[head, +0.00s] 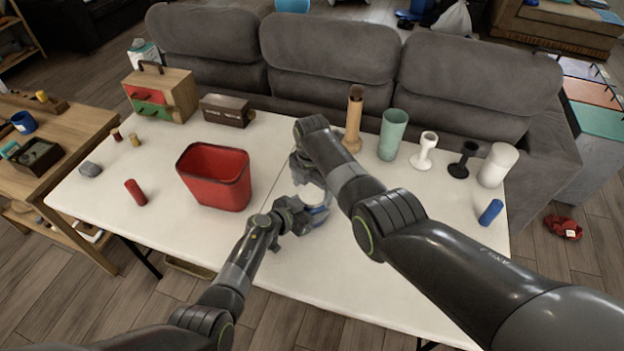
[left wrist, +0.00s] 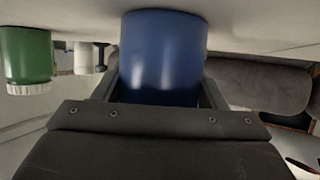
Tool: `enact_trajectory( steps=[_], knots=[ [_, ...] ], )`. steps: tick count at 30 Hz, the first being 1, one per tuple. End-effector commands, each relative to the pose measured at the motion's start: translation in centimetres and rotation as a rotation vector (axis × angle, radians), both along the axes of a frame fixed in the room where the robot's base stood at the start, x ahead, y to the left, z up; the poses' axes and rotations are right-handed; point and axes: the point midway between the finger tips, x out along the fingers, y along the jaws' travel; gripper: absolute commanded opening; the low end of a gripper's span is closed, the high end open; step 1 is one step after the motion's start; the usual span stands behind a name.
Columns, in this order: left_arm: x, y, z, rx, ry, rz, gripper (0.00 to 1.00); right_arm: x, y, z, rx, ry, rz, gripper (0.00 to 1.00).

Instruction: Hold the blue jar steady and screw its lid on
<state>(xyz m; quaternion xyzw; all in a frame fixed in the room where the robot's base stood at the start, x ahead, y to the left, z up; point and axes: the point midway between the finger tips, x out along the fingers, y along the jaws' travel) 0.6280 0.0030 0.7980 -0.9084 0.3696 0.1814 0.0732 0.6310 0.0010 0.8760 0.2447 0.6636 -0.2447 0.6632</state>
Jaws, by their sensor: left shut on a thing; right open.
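The blue jar (head: 320,213) stands on the white table near its front middle, largely hidden by my arms in the head view. My left gripper (head: 298,215) is shut on it from the left. In the left wrist view, which looks upside down, the blue jar (left wrist: 163,55) sits between the fingers and its mouth end is hidden by the gripper. My right gripper (head: 308,180) is open, pointing down just above the jar. A pale patch (head: 312,194) shows below it; I cannot tell if this is the lid or the jar's rim.
A red bin (head: 214,178) stands left of the jar. A wooden pepper mill (head: 353,120), a teal cup (head: 392,134) and several black and white items line the back right. A green jar with a white cap (left wrist: 27,60) shows in the left wrist view.

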Motion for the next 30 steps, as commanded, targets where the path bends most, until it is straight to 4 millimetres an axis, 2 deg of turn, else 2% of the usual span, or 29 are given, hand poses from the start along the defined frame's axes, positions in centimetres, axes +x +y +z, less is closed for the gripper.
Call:
enact_trajectory(
  steps=[6,15,26,30],
  knots=[
    [0.00,0.00,0.00,0.000,0.000,0.000,0.01,-0.03,-0.05,-0.88,0.000,0.000,-0.001,0.86],
    [0.00,0.00,0.01,0.000,0.000,0.000,0.01,-0.04,-0.06,-0.98,0.000,0.000,-0.001,0.86],
    [0.01,0.00,0.01,0.000,0.000,0.000,0.01,-0.03,-0.05,-0.96,0.000,0.000,-0.001,0.41],
    [0.01,0.00,0.01,0.000,0.000,0.000,0.01,-0.03,-0.04,-0.96,0.000,0.000,-0.034,0.41]
  ],
)
